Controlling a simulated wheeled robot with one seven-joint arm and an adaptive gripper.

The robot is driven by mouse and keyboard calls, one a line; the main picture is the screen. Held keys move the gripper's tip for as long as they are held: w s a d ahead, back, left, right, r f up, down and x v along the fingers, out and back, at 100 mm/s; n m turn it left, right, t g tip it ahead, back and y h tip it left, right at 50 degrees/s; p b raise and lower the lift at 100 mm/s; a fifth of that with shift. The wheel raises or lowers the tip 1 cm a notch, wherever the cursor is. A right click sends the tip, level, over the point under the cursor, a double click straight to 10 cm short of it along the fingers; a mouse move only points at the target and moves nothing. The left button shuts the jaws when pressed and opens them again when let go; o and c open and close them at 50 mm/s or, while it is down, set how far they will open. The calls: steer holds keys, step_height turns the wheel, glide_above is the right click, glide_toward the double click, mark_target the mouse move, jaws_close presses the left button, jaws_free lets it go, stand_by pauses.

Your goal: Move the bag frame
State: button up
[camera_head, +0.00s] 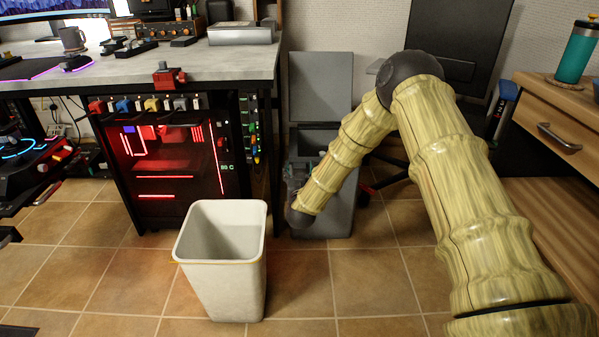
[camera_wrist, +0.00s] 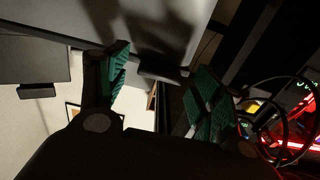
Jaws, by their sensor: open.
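No part is plainly a separate bag frame; I cannot tell for certain which piece it is. A grey bin (camera_head: 338,215) stands on the floor with its lid (camera_head: 320,88) raised upright and a dark opening below the lid. My gripper (camera_head: 302,172) is beside the bin's upper left front, mostly hidden by my arm. In the wrist view, its two teal-padded fingers (camera_wrist: 158,92) are apart with nothing held between them. A grey panel (camera_wrist: 165,25) with a dark tab (camera_wrist: 162,70) lies just beyond the fingertips. Contact is not clear.
An empty white bin (camera_head: 222,275) stands in front on the tiled floor. The desk (camera_head: 225,66) with a red-lit computer (camera_head: 170,160) is at the left. A wooden drawer unit (camera_head: 560,125) is at the right, with a dark chair (camera_head: 450,55) behind my arm.

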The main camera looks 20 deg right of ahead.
steer(key=c, duration=1.5)
steer(key=shift+o, duration=0.2)
steer(key=shift+r, duration=0.1)
